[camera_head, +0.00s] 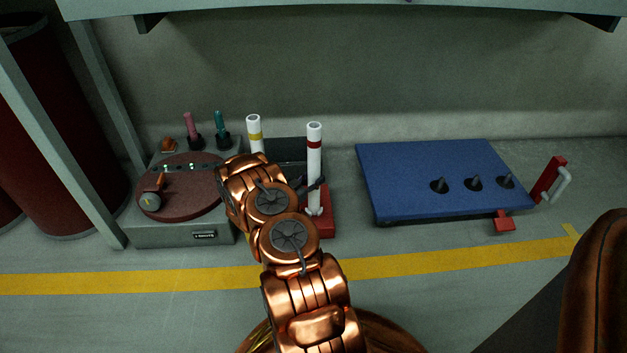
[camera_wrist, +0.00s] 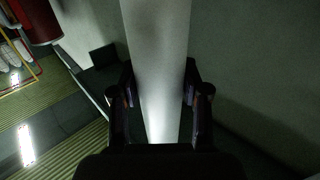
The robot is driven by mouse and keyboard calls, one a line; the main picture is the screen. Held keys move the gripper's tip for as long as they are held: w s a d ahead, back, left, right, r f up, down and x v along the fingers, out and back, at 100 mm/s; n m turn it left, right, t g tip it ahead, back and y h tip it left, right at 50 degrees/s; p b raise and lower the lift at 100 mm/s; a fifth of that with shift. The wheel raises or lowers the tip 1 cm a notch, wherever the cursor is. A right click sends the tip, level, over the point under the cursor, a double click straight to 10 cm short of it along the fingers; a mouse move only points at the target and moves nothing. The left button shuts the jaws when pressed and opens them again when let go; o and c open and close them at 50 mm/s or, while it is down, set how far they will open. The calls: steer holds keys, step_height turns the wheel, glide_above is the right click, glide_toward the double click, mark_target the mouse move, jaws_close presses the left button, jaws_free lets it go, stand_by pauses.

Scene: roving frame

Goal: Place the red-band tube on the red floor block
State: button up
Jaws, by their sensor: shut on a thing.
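The red-band tube (camera_head: 314,165) is white, with a red band near its top. It stands upright, and its lower end appears over the red floor block (camera_head: 328,222); I cannot tell whether it touches the block. In the wrist view, the white tube (camera_wrist: 158,45) runs between the two dark fingers of my gripper (camera_wrist: 159,88), which is shut on it. In the head view, a dark fingertip shows beside the tube's middle, and the rest of the gripper is hidden behind my copper arm.
A yellow-band tube (camera_head: 254,136) stands left, its lower part hidden by my arm. A grey box with a dark red turntable (camera_head: 185,205) lies further left. A blue platform (camera_head: 415,175) with black cones and a red bracket (camera_head: 549,178) are right. Yellow tape (camera_head: 420,262) crosses the floor.

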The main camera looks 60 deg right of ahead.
steer(key=o, duration=1.3)
